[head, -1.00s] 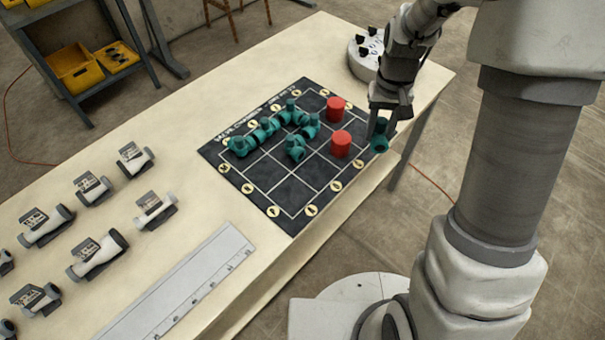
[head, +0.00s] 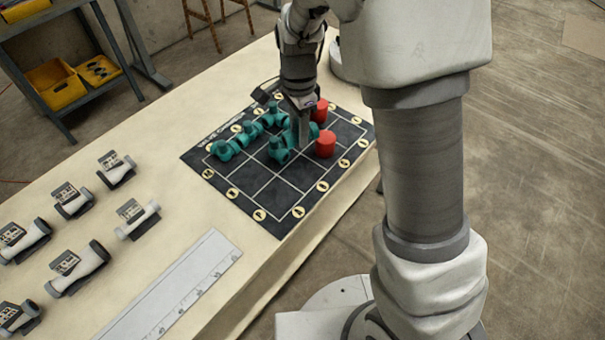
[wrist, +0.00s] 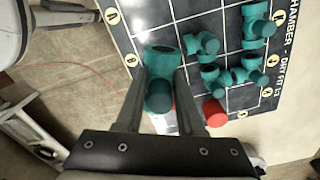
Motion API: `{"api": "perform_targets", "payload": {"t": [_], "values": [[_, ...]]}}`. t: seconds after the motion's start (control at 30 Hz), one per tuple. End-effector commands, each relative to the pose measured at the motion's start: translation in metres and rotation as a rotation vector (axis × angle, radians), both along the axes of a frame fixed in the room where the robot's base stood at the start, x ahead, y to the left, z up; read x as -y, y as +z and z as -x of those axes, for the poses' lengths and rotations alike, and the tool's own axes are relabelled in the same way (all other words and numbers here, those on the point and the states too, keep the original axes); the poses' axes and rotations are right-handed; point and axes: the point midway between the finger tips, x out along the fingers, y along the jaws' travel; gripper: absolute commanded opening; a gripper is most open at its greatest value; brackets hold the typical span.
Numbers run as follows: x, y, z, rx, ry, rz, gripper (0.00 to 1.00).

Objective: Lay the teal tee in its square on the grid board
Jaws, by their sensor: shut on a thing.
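My gripper (head: 303,112) is shut on a teal tee (wrist: 158,62), which sits between both fingers in the wrist view. In the head view it is over the far right part of the dark grid board (head: 268,190), near the red cylinders. The held tee is mostly hidden there by the fingers and nearby teal pieces. Several other teal fittings lie on the board, including one at its left (head: 225,149) and one near the middle (head: 279,151). I cannot tell whether the held tee touches the board.
Two red cylinders (head: 326,144) stand on the board's right side. Several grey-white fittings (head: 78,266) and a long pale ruler (head: 175,285) lie on the table's left part. The board's front squares are bare. A yellow bin (head: 55,85) is on a shelf behind.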

Motion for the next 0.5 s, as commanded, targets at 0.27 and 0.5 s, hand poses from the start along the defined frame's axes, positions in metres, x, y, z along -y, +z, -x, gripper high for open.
{"api": "perform_targets", "payload": {"t": [0.27,0.5], "values": [[-0.036,-0.005,0.002,0.002,-0.378,0.003,0.00],[-0.067,-0.008,0.006,0.003,-0.708,0.006,0.00]]}}
